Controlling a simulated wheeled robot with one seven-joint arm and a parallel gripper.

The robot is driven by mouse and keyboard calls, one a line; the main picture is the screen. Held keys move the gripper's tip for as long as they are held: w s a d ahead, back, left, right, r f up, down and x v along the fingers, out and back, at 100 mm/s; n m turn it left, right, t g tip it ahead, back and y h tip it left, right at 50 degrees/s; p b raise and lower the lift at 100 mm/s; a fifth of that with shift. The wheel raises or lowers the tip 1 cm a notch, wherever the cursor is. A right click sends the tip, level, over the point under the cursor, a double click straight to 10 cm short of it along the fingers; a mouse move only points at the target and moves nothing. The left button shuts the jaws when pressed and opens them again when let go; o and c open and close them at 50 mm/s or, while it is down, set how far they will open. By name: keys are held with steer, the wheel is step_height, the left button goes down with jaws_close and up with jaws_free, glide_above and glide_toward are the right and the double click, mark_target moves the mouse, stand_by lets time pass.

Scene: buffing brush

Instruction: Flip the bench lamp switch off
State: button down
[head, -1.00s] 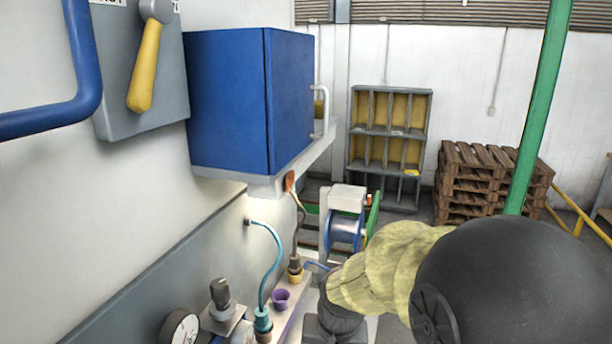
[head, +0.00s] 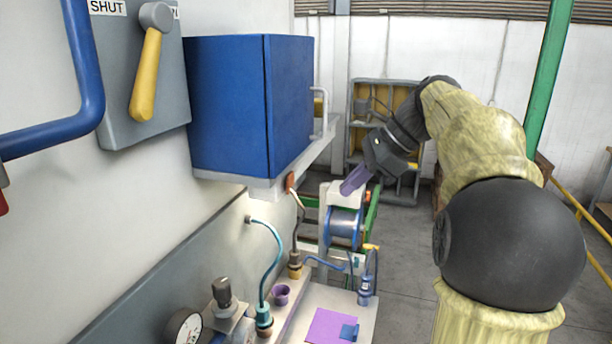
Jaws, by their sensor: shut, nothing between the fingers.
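My gripper (head: 352,182) has purple fingers that are closed together and empty. It is in the air right of the blue cabinet, in front of a white-topped blue reel as seen from here, and appears apart from everything. No switch can be clearly made out as the bench lamp switch. Light glows on the wall under the shelf (head: 262,188) below the blue cabinet; the lamp itself is hidden. A small orange-red part (head: 290,181) sits at the shelf's underside, with a cord below it; I cannot tell what it is.
A grey box with a yellow lever (head: 146,75) and a blue pipe (head: 88,80) are on the left wall. The blue cabinet (head: 225,105) juts out. Below are a gauge (head: 184,328), hoses, a purple cup (head: 281,294) and a purple mat (head: 325,325).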

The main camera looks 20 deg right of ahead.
step_height(320, 180, up, 8)
steer(key=s+d+m+y, duration=0.1)
steer(key=s+m, duration=0.1)
steer(key=shift+s+d, duration=0.4)
steer(key=shift+w+f, duration=0.1)
steer(key=p, duration=0.2)
glide_toward(290, 183)
steer(key=d+f+x, duration=0.1)
steer(key=x, duration=0.6)
steer(key=shift+s, duration=0.2)
steer(key=shift+a+f, duration=0.1)
steer(key=shift+a, duration=0.05)
